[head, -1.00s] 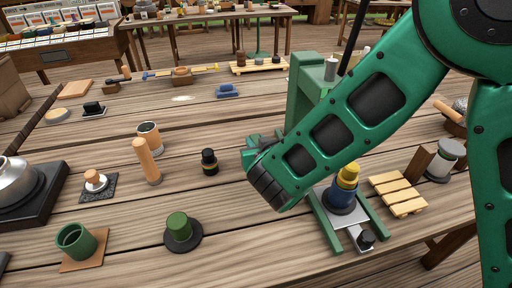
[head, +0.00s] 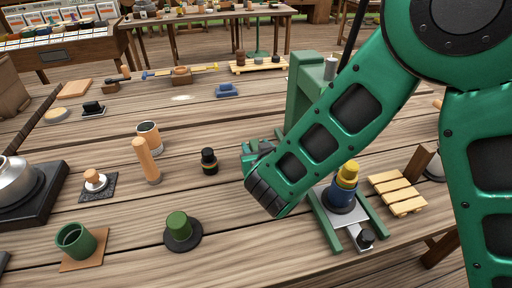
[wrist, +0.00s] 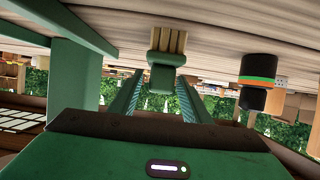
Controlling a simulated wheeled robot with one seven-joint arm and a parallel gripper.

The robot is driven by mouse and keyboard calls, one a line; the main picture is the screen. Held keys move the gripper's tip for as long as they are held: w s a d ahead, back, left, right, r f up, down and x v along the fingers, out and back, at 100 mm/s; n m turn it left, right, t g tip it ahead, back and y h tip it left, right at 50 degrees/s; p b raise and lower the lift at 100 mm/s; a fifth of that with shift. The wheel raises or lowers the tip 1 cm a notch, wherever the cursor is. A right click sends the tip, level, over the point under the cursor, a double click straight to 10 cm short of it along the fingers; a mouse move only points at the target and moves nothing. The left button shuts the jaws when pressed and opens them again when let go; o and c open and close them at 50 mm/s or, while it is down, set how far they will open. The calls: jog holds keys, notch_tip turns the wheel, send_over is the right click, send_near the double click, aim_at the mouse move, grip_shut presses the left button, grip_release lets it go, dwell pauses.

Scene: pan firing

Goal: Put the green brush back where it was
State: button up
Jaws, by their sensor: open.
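The green brush (wrist: 166,58) shows in the wrist view with pale tan bristles on a green body. The wrist picture is upside down, so the bristles point down at the wooden table. My gripper (wrist: 155,88) is open, with one finger on each side of the brush's green body near the fingertips. I cannot tell whether the fingers touch it, or whether the bristles rest on the wood. In the head view my gripper (head: 254,152) is low over the middle of the table, and its wrist and the arm largely hide the brush.
A black jar with green and orange bands (head: 209,161) stands left of my gripper; it also shows in the wrist view (wrist: 258,82). A green press-like stand (head: 304,95) is behind my arm. A blue-and-yellow piece (head: 342,195) stands right. Bare wood lies front-left of my gripper.

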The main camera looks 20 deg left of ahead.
jog(key=v, duration=1.2)
